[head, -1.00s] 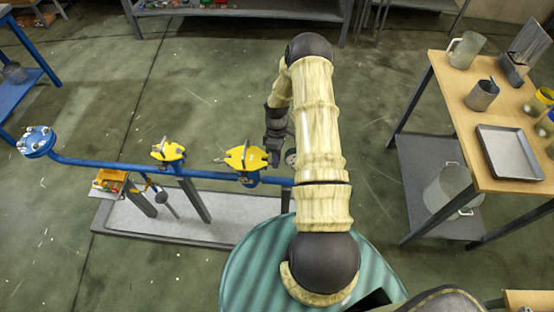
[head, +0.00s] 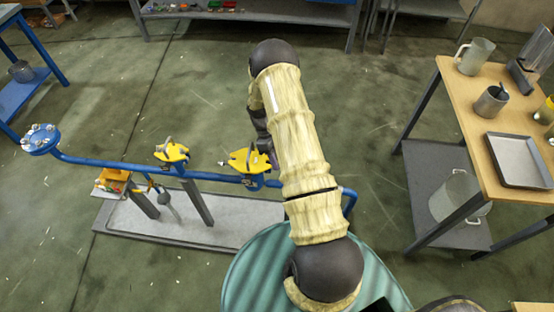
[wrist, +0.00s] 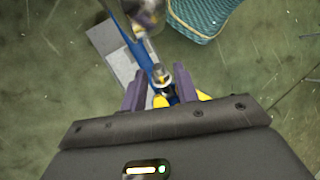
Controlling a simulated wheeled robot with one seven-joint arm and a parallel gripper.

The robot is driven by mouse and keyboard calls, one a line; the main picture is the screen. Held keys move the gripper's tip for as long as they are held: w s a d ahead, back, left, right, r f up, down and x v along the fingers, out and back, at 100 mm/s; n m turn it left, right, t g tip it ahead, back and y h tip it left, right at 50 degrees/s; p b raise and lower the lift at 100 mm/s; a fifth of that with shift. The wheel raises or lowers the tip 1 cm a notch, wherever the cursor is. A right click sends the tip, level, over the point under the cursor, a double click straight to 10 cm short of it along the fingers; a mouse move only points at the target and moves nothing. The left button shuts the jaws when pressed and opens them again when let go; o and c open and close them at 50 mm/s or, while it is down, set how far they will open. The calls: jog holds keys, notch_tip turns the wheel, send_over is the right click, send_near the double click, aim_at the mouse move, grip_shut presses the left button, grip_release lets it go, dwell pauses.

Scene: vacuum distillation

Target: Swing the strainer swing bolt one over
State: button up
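Two yellow covers with metal bolt parts sit on the blue pipe: one in the middle (head: 172,152) and one at the right (head: 249,161). The frames do not label which is the strainer. My gripper (wrist: 162,92) is above the right cover in the head view, its fingers mostly hidden behind my arm. In the wrist view its two purple fingers stand apart. A silver bolt end (wrist: 158,76) shows between them, with yellow cover edges just beside it. I cannot tell how far below the fingertips the bolt is; no grip on it shows.
The blue pipe (head: 110,165) runs left to a flange (head: 40,139) with several bolts. A wooden-topped bench (head: 475,100) with a metal tray (head: 517,160) and jugs stands at the right. The floor between is clear.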

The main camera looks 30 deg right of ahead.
jog(key=b+v, duration=0.2)
jog(key=v, duration=1.5)
jog(key=shift+r+b, duration=0.2)
jog(key=shift+b, duration=0.1)
jog(key=shift+w, duration=0.1)
jog(key=s+a+r+m+t, duration=0.2)
jog(key=s+a+r+m, duration=0.1)
jog(key=s, duration=0.4)
jog(key=s+a+r+m+t, duration=0.2)
jog(key=s+a+r+t, duration=0.1)
jog(key=s, duration=0.4)
jog(key=s+a+r+m+t, duration=0.3)
jog(key=s+a+r, duration=0.1)
jog(key=s, duration=0.4)
jog(key=shift+a+r+m+y, duration=0.15)
jog(key=shift+a+m+y, duration=0.2)
jog(key=shift+a, duration=0.3)
